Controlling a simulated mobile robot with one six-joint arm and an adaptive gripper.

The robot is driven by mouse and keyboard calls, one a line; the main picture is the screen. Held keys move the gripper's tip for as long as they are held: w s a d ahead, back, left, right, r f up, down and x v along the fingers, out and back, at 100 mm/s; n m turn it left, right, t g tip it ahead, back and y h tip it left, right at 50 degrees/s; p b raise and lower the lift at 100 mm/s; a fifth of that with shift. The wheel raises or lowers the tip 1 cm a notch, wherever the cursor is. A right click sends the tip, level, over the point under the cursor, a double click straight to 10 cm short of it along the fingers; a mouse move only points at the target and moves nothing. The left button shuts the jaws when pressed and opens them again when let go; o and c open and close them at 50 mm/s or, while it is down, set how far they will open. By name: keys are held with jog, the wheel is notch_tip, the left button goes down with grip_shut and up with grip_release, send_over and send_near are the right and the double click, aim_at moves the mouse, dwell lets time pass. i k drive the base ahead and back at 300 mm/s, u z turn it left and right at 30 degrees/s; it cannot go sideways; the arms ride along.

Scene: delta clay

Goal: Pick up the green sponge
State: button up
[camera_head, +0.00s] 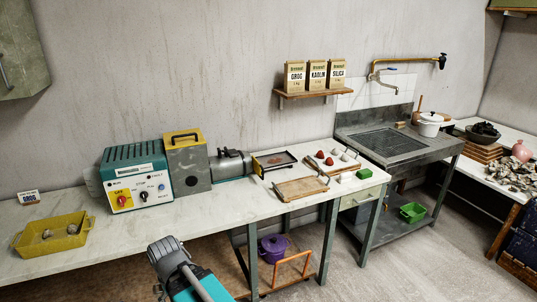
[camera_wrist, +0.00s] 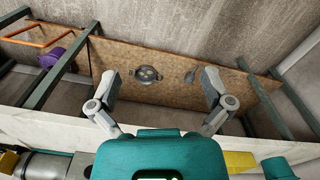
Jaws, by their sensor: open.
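The green sponge (camera_head: 364,174) is a small green block on the right end of the long white table (camera_head: 240,215), right of the wooden boards. It does not show in the wrist view. My gripper (camera_wrist: 160,88) is open in the wrist view, its two grey fingers wide apart with nothing between them. Below the fingers are the table edge and a brown lower shelf (camera_wrist: 185,72). In the head view my arm is at the bottom centre, in front of the table and well left of the sponge; the fingertips cannot be made out there.
A wooden board (camera_head: 300,188) and a tray with red and grey lumps (camera_head: 343,155) lie close left of the sponge. A teal control box (camera_head: 137,180) and grey machine (camera_head: 232,163) stand farther left. A sink unit (camera_head: 395,143) stands right, with a green basket (camera_head: 412,212) below.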

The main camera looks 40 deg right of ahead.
aim_at(365, 173)
jog(key=z, duration=2.05)
